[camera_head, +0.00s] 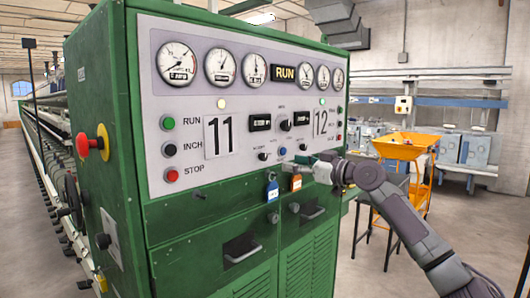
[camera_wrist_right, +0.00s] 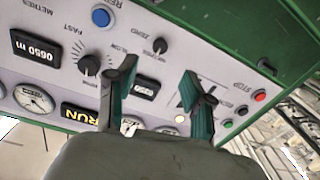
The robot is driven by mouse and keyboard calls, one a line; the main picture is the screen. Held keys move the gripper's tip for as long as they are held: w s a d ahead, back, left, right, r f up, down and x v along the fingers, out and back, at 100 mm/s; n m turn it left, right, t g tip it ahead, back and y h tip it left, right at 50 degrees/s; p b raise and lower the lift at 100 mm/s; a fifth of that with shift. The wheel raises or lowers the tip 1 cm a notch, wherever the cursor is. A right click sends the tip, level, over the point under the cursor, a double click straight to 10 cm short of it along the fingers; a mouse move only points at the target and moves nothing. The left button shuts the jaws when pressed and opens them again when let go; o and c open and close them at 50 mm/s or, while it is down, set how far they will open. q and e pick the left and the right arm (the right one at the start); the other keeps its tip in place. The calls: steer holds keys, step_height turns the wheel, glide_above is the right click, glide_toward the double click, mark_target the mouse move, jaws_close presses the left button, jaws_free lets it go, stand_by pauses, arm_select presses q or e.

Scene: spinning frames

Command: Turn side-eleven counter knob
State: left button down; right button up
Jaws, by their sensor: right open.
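The side-eleven counter knob (camera_head: 263,156) is a small black knob on the grey panel, below the side-eleven counter window (camera_head: 260,123) and right of the 11 plate (camera_head: 219,136). In the upside-down wrist view the knob (camera_wrist_right: 160,45), marked ZERO, shows just beyond the gap between my fingertips. My right gripper (camera_head: 292,168) is in front of the panel's lower edge, right of the knob. In the wrist view its two fingers (camera_wrist_right: 160,72) are apart with nothing between them. I see no contact with the knob. My left gripper is out of view.
A blue button (camera_head: 282,150) and a speed knob (camera_head: 285,125) are close to the knob. Blue and orange tags (camera_head: 272,190) hang below the panel. A red emergency button (camera_head: 82,145) sticks out at the left. An orange hopper (camera_head: 405,145) stands at the right.

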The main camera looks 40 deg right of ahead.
mark_target(266, 157)
steer(key=w+p, duration=0.2)
steer(key=w, duration=0.1)
steer(key=w+p, duration=0.2)
steer(key=w, duration=0.1)
steer(key=w+a+p, duration=0.1)
steer(key=w+p, duration=0.1)
steer(key=w, duration=0.1)
steer(key=shift+w+r, duration=0.15)
steer(key=shift+w, duration=0.1)
steer(key=shift+w+a+f, duration=0.15)
steer(key=shift+w+f, duration=0.05)
steer(key=shift+w, duration=0.25)
jaws_close()
